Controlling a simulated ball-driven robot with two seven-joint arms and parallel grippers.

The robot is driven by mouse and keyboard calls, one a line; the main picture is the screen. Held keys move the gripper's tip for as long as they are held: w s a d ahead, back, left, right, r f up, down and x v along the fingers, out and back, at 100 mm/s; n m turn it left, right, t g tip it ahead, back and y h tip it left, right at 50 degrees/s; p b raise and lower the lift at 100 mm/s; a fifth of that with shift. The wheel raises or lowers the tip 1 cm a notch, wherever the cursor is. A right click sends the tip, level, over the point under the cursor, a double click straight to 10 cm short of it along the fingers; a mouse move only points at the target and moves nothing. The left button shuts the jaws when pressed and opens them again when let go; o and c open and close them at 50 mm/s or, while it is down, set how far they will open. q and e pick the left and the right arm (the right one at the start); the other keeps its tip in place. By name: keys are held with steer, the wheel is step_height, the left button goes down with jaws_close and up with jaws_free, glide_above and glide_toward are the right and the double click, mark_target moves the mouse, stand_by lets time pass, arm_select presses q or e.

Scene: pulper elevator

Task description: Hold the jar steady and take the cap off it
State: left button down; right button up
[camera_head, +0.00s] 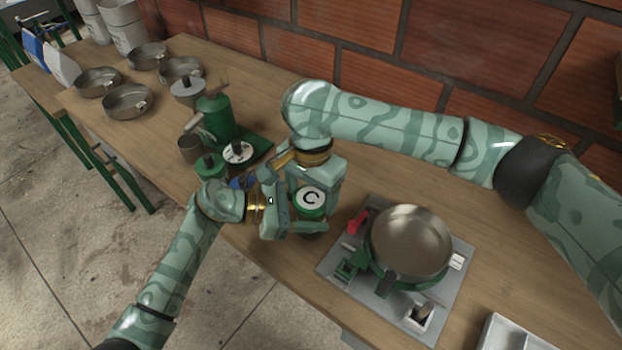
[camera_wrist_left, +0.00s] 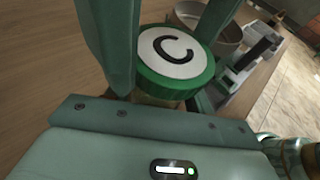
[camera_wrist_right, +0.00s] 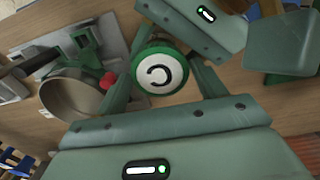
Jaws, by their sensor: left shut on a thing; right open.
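The jar is capped by a green-rimmed cap (camera_head: 311,201) with a white top and a black letter C. It stands out near the table's front edge in the head view. The cap also shows in the left wrist view (camera_wrist_left: 176,52) and the right wrist view (camera_wrist_right: 157,70). My left gripper (camera_head: 303,218) is shut on the jar below the cap, one finger on either side. The jar's body (camera_wrist_left: 155,101) is mostly hidden by fingers and cap. My right gripper (camera_head: 315,190) is open above the jar, its fingers on either side of the cap; contact cannot be told.
A burner plate (camera_head: 455,290) with a pan (camera_head: 410,240) stands just right of the jar. A green pot (camera_head: 216,120), a second white-topped lid (camera_head: 238,152) and a green-lidded container (camera_head: 209,165) stand left. Several pans lie farther left. A white tray (camera_head: 490,335) is at lower right.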

steer(key=shift+c, duration=0.3)
steer(key=c, duration=0.7)
steer(key=o, duration=1)
steer(key=shift+o, duration=0.2)
steer(key=shift+r, duration=2.55)
steer(key=shift+c, duration=1.4)
step_height(320, 180, up, 3)
steer(key=shift+f, duration=0.2)
step_height(320, 180, down, 8)
steer(key=shift+r, duration=0.1)
